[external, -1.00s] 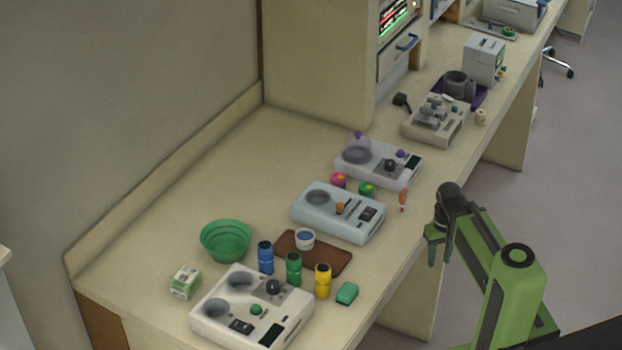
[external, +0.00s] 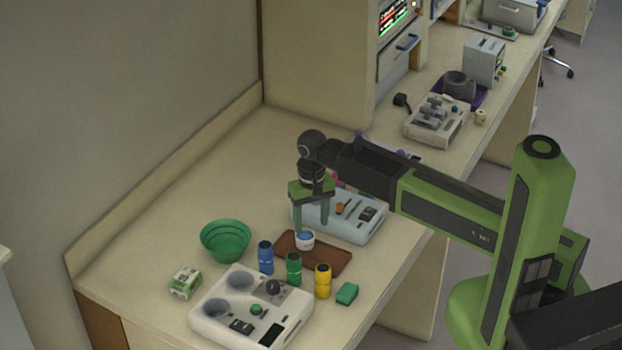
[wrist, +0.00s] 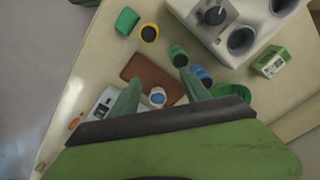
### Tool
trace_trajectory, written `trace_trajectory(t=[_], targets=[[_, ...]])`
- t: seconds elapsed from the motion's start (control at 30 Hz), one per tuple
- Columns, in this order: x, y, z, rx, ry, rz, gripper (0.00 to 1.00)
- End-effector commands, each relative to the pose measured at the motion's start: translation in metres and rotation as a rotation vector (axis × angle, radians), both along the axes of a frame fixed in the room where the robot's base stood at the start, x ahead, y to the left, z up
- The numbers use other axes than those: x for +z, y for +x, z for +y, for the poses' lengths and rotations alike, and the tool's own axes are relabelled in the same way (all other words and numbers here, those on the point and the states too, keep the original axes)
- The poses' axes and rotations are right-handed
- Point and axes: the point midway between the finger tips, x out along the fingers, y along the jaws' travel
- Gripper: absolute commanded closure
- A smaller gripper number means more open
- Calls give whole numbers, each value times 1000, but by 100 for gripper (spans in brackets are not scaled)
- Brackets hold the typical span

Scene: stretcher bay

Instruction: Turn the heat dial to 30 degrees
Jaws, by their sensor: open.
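A white device (external: 222,318) stands at the near end of the bench with two grey wells, a green button, a dark screen and a dark round knob (external: 273,287). The knob also shows in the wrist view (wrist: 212,16) with a light pointer mark; I cannot read any degrees. No label shows which control is the heat dial. A light-blue device (external: 352,231) with a slider stands farther back, partly behind my gripper. My gripper (external: 311,226) is open and empty, pointing down near a small white cup with blue inside (external: 305,240), apart from the knob.
Blue (external: 265,258), green (external: 293,270) and yellow (external: 322,282) bottles stand between my gripper and the white device. A brown tray (external: 335,262), a green sponge (external: 347,293), a green bowl (external: 226,240) and a small carton (external: 186,282) are nearby. The bench behind the bowl is clear.

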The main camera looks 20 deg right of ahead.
Motion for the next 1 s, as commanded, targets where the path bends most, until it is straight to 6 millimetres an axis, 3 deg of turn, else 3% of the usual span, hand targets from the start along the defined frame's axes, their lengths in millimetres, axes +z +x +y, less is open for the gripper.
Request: trace_trajectory(t=[0.03,0.1,0.23,0.57,1.0], targets=[[38,-19,40,29,10,4,45],[52,-44,78,50,23,12,45],[62,-72,114,70,35,20,45],[46,-76,119,71,37,21,45],[-39,-76,121,71,37,21,45]])
